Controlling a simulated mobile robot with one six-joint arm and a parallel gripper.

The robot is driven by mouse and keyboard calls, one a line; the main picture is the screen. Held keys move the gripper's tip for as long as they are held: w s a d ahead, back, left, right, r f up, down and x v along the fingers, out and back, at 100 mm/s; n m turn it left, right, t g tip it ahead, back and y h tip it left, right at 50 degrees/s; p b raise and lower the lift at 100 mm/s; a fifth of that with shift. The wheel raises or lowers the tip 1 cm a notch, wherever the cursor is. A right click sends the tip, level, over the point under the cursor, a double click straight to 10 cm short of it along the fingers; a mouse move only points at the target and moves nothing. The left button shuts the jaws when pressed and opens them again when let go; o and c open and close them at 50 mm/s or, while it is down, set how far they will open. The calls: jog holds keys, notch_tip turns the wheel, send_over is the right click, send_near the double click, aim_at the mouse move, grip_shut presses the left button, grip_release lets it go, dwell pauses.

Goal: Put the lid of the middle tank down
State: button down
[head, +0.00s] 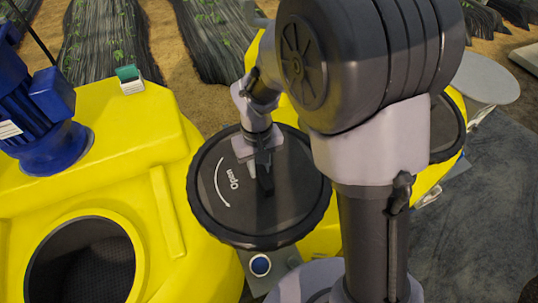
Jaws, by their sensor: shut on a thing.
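A round black lid (228,222) with a ribbed rim, the word "Open" and a curved white arrow lies roughly level in the middle of the head view. My gripper (264,185) is shut on the lid's raised grip at its centre. The lid overlaps the right edge of the yellow tank (165,155) at left, and yellow also shows beyond its far and right sides. I cannot tell whether it touches anything below. The tank at left has an open round mouth (85,262), dark inside. My arm hides part of the lid's right side.
A blue motor (45,120) and a small green-and-white box (129,80) stand on the left tank. A blue button (260,265) is just below the lid. Another black lid (447,125) shows partly behind my arm. Grey floor (490,200) is clear at right.

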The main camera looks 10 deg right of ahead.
jog(key=f+b, duration=0.2)
jog(key=f, duration=0.1)
jog(key=shift+s+f+b, duration=0.2)
jog(key=shift+f+b, duration=0.05)
jog(key=shift+b, duration=0.1)
jog(key=shift+s+a, duration=0.1)
jog(key=shift+a, duration=0.15)
jog(key=shift+w+d+f, duration=0.1)
jog(key=shift+w+d, duration=0.1)
jog(key=shift+d, duration=0.05)
jog(key=c, duration=1.5)
grip_release()
jog(key=shift+s, duration=0.1)
jog(key=o, duration=0.3)
jog(key=shift+a, duration=0.1)
